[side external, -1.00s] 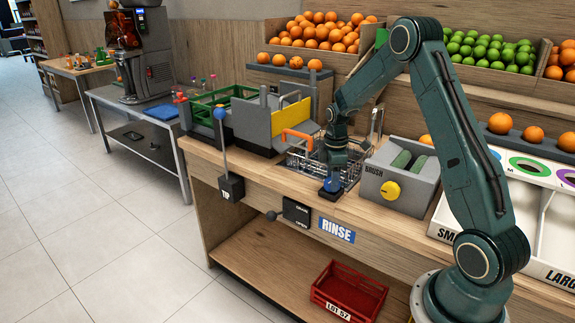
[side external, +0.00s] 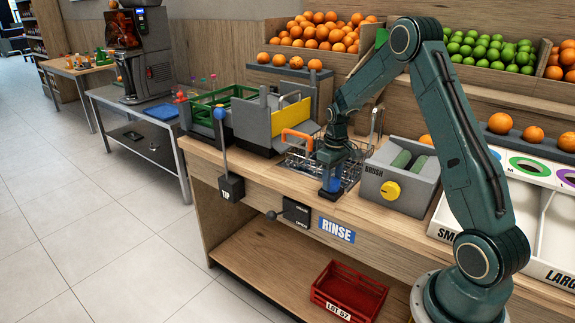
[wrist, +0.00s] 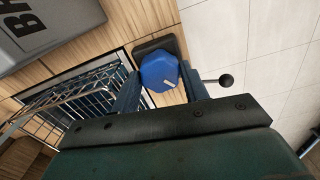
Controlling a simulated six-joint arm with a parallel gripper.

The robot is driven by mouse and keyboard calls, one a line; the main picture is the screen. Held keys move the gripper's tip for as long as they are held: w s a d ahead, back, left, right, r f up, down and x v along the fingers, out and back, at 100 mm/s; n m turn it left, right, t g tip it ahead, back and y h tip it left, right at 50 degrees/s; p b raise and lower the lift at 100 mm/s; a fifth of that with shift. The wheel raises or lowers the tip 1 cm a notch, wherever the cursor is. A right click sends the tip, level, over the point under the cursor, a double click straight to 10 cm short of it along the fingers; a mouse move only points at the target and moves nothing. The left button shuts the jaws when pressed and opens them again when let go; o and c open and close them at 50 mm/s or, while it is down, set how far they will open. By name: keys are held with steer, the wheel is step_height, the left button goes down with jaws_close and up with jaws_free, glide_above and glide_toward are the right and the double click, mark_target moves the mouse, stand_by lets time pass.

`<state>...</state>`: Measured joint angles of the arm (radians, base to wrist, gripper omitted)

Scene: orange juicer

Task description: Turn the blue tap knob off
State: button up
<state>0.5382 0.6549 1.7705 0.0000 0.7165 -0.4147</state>
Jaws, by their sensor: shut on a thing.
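The blue tap knob (side external: 331,186) stands on a small dark base at the front edge of the wooden counter, above the RINSE sign. My gripper (side external: 331,183) points down over it, with its fingers on either side of the knob. In the wrist view the faceted blue knob (wrist: 159,71) sits between the two blue-grey fingers of my gripper (wrist: 162,84), which is shut on it. A small white mark shows on the knob's near side. The dark base is partly visible behind it.
The wire rinse basket (side external: 306,158) with an orange handle lies just behind the knob. The grey BRUSH box (side external: 400,186) with a yellow knob stands to its right. A dark lever panel (side external: 296,212) and the RINSE sign (side external: 337,230) are on the counter front.

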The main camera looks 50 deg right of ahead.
mark_target(332, 181)
steer(key=m, duration=0.3)
steer(key=shift+m, duration=2.3)
steer(key=o, duration=1)
steer(key=shift+r, duration=0.15)
step_height(332, 181, up, 14)
steer(key=shift+f, duration=0.2)
